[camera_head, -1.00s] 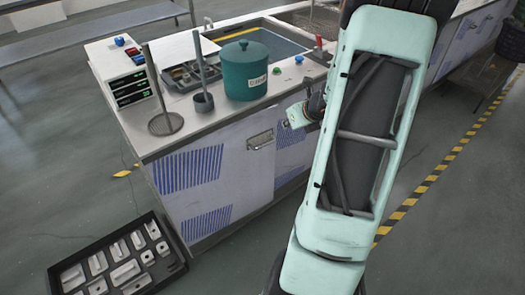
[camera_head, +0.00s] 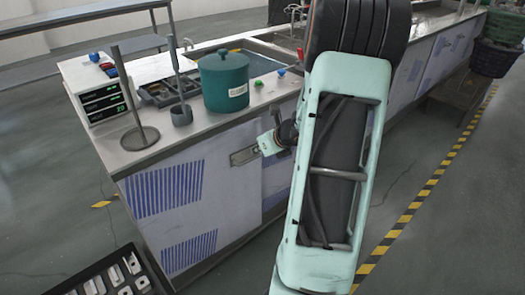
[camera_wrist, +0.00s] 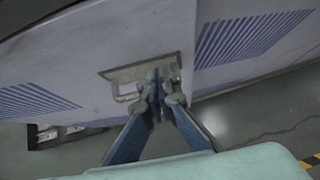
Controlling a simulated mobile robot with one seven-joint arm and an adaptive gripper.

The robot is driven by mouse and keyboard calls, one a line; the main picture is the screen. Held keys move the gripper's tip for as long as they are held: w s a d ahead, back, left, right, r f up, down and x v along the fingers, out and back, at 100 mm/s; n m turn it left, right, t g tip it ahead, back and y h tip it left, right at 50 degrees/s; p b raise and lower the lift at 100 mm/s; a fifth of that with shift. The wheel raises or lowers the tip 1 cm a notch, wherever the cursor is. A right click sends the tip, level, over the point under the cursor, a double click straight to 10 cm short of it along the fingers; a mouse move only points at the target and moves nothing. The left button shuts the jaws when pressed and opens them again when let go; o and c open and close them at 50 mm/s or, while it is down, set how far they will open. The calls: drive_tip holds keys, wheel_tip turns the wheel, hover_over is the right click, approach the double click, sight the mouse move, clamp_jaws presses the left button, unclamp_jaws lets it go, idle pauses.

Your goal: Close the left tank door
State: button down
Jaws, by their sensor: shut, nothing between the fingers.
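The left tank door (camera_head: 190,200) is a pale panel with blue striped vents on the front of the tank bench. Its metal handle (camera_head: 243,156) is near its upper right corner; the handle plate also shows in the wrist view (camera_wrist: 118,76). My gripper (camera_wrist: 160,88) is shut and empty, its fingertips in front of the right part of the handle in the wrist view. I cannot tell whether they touch it. How far the door stands open is hard to tell.
A green lidded pot (camera_head: 224,82), a display unit (camera_head: 98,90) and a stand (camera_head: 138,135) are on the bench top. A black tray of metal parts (camera_head: 120,278) lies on the floor at lower left. Yellow-black tape (camera_head: 420,195) marks the floor at right.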

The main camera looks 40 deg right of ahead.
drive_tip(key=shift+x, duration=0.85)
